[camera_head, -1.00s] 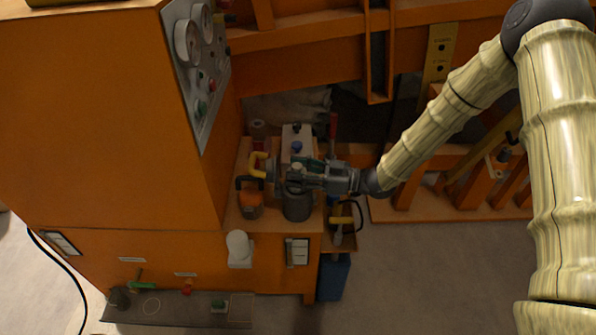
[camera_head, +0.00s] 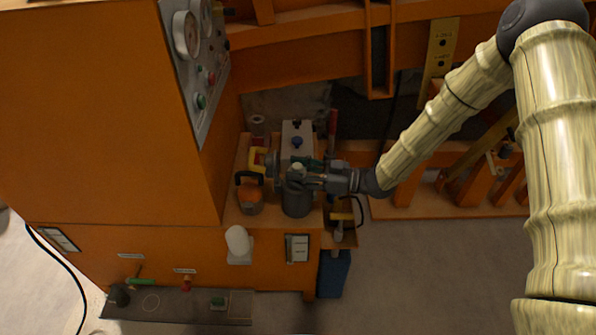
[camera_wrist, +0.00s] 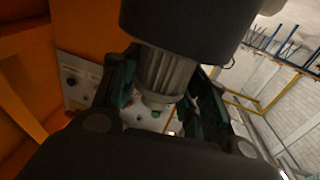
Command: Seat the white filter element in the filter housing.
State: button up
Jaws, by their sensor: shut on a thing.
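The filter housing (camera_head: 297,203) is a dark grey upright cylinder on the orange bench. My gripper (camera_head: 306,178) is just above it in the head view, reaching in from the right. It is shut on the white filter element (camera_wrist: 165,75), a pale pleated cylinder between the fingers in the wrist view. The element's pale end shows above the fingers in the head view (camera_head: 298,167). In the wrist view the element's far end meets the dark housing (camera_wrist: 185,28) and is hidden by its rim. I cannot tell how deep it sits.
A pale block with a blue knob (camera_head: 297,141) stands behind. An orange cabinet (camera_head: 110,120) rises at left; a dark tray (camera_head: 180,307) lies in front.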

jog(key=shift+f+b, duration=0.5)
jog(key=shift+f, duration=0.35)
jog(key=o, duration=1.1)
jog(key=shift+o, duration=0.2)
jog(key=shift+d, duration=0.1)
jog(key=s+d, duration=0.2)
jog(key=d, duration=0.9)
jog(key=shift+s+d, duration=0.15)
jog(key=shift+d, duration=0.15)
jog(key=shift+r, duration=0.1)
